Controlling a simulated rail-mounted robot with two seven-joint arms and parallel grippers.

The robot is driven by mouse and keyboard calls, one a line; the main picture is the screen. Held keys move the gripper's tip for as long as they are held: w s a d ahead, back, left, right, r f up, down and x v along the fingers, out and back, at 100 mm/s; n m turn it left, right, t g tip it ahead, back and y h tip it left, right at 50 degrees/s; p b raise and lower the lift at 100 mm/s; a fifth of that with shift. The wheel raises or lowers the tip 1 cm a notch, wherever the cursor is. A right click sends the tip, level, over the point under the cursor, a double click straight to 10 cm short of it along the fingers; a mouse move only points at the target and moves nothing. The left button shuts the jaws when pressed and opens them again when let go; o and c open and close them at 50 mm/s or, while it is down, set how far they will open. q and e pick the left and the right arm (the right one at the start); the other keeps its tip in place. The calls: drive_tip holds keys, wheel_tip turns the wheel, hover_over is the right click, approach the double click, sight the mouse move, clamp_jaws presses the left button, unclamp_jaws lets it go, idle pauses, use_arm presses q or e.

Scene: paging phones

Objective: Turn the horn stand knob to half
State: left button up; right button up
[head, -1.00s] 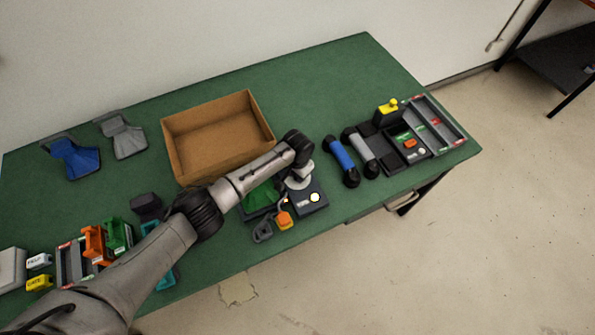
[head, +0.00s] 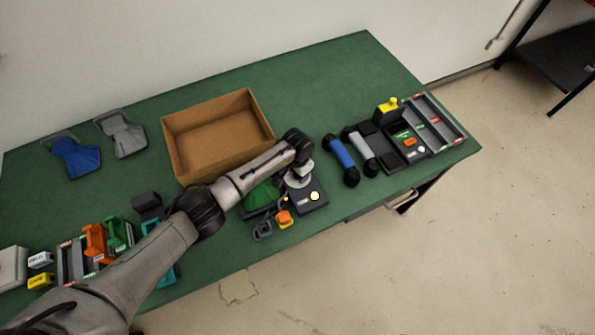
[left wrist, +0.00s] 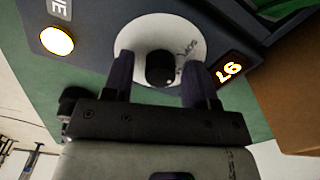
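The horn stand (head: 308,204) is a dark box on the green table, with a glowing round button at its front; it also shows in the left wrist view (left wrist: 95,22). In the left wrist view its small black knob (left wrist: 160,68) sits on a white round dial (left wrist: 140,30). A small display (left wrist: 230,70) beside the dial shows glowing digits. My left gripper (left wrist: 158,70) is over the dial, one finger on each side of the knob, with visible gaps between the fingers and the knob. In the head view my wrist hides the knob. My right gripper is not in view.
An open cardboard box (head: 218,140) stands behind my left arm. A blue handset (head: 341,155) and a grey handset (head: 360,148) lie to the right, near grey trays (head: 440,125). An orange part (head: 284,217) lies close in front of the stand. The table's back right is clear.

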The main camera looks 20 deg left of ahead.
use_arm(q)
drive_tip(key=shift+o, duration=0.2)
drive_tip(key=shift+r, duration=0.2)
wheel_tip(320, 180, up, 13)
drive_tip(key=p, duration=0.2)
drive_tip(key=shift+r, duration=0.2)
idle(0.5)
